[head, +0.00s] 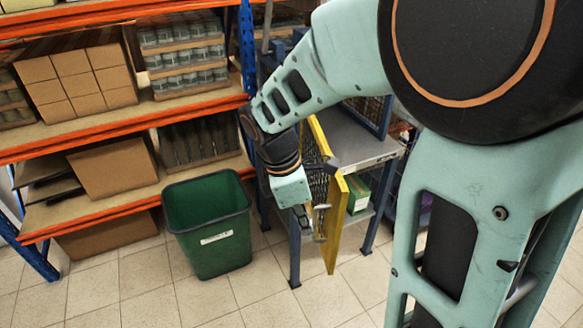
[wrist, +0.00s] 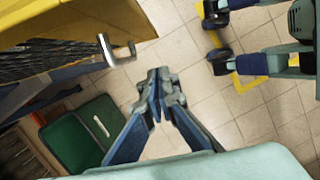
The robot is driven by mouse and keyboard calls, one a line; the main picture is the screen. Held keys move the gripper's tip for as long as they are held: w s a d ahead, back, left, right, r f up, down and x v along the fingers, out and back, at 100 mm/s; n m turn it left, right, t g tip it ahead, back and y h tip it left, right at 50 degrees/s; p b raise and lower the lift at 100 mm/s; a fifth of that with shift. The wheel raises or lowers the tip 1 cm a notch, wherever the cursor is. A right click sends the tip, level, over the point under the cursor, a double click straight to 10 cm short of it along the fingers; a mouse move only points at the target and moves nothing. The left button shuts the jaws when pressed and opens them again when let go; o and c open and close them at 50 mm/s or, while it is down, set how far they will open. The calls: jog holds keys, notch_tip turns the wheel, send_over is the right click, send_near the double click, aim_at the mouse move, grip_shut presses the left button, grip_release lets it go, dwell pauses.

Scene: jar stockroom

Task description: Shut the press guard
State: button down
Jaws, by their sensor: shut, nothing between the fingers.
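The press guard (head: 341,210) is a yellow-framed panel with dark mesh. In the head view it stands swung out from the press's grey table (head: 352,140), at an angle to its front, so it is open. A metal handle (head: 320,222) sticks out from its face, and it also shows in the wrist view (wrist: 118,50). My gripper (head: 304,220) is left of the guard, close to the handle. In the wrist view its fingertips (wrist: 160,78) are together and empty, apart from the handle, with floor behind them.
A green bin (head: 207,220) stands on the floor left of the press; it shows at lower left in the wrist view (wrist: 80,138). An orange and blue shelf rack (head: 120,124) with boxes and jars fills the left. A green box (head: 358,194) sits under the table. Tiled floor in front is clear.

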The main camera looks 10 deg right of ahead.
jog(key=d+f, duration=0.5)
jog(key=shift+w+d+p, duration=0.15)
jog(key=shift+p, duration=0.2)
jog(key=shift+d, duration=0.1)
